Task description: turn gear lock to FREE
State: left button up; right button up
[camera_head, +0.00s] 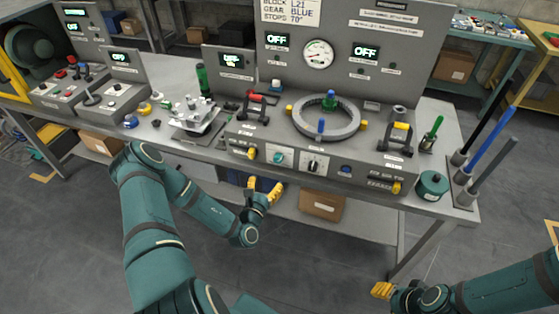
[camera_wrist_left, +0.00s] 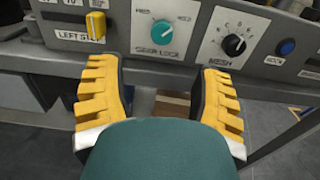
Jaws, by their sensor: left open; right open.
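The teal gear lock knob (camera_wrist_left: 162,30) sits on the grey front panel above a "GEAR LOCK" label in the left wrist view. The same knob shows on the bench front in the head view (camera_head: 278,157). Its position markings are too small to read. My left gripper (camera_wrist_left: 158,78) is open and empty, with its yellow fingers below and to either side of the knob, apart from it. In the head view my left gripper (camera_head: 265,188) is just below the panel's front. My right gripper (camera_head: 382,290) is open, low at the bottom right, away from the bench.
A black MESH knob (camera_wrist_left: 234,44) is right of the gear lock, and a blue button (camera_wrist_left: 287,47) farther right. A yellow left stop lever (camera_wrist_left: 96,23) is at the left. A ring gear (camera_head: 325,117) stands on the fixture above. Open floor lies before the bench.

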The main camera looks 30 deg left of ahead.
aim_at(277, 162)
pick_arm(q)
jog(key=x, duration=1.1)
jog(key=shift+d+b, duration=0.15)
jog(key=shift+b, duration=0.25)
grip_shut()
